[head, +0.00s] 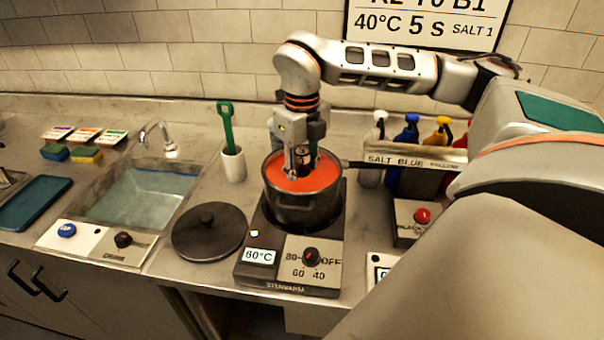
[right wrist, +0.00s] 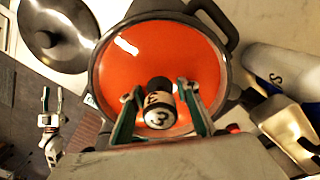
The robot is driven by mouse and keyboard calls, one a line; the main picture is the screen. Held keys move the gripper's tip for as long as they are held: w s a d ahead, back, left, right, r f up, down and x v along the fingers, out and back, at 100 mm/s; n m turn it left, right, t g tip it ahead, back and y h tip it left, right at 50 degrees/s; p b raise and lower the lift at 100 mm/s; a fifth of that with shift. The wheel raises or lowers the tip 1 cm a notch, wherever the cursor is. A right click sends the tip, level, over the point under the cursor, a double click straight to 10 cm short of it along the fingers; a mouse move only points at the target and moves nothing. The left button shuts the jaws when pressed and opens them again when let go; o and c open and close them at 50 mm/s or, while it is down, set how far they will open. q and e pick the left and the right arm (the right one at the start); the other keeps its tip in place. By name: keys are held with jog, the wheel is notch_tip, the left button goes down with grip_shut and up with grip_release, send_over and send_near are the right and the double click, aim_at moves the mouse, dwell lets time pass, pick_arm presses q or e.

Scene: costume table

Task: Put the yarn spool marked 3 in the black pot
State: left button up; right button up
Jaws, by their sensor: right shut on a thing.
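The black pot (head: 305,211) stands on a hot plate and holds orange-red liquid (right wrist: 120,70). My right gripper (head: 302,163) points down over the pot's opening. It is shut on the yarn spool (right wrist: 158,110), a dark spool with a white end marked 3. The spool also shows small between the fingers in the head view (head: 303,153). I cannot tell whether its lower end touches the liquid. My left gripper (right wrist: 52,97) shows small at the lower left of the right wrist view, away from the pot, with its fingers apart and nothing between them.
The pot's black lid (head: 208,231) lies left of the hot plate (head: 255,262). A white cup (head: 233,164) with a green tool stands behind. A rack (head: 425,165) of coloured bottles is at the right. A sink (head: 140,197) is at the left.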

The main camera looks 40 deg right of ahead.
aim_at(302, 151)
jog(key=shift+f, duration=0.45)
dwell(0.4)
jog(key=o, duration=1.8)
jog(key=shift+r, duration=0.1)
notch_tip(302, 151, up, 2)
jog(key=shift+r+p, duration=0.25)
jog(key=shift+p, duration=0.95)
jog(key=shift+r+p, duration=0.65)
jog(key=shift+r, duration=1.5)
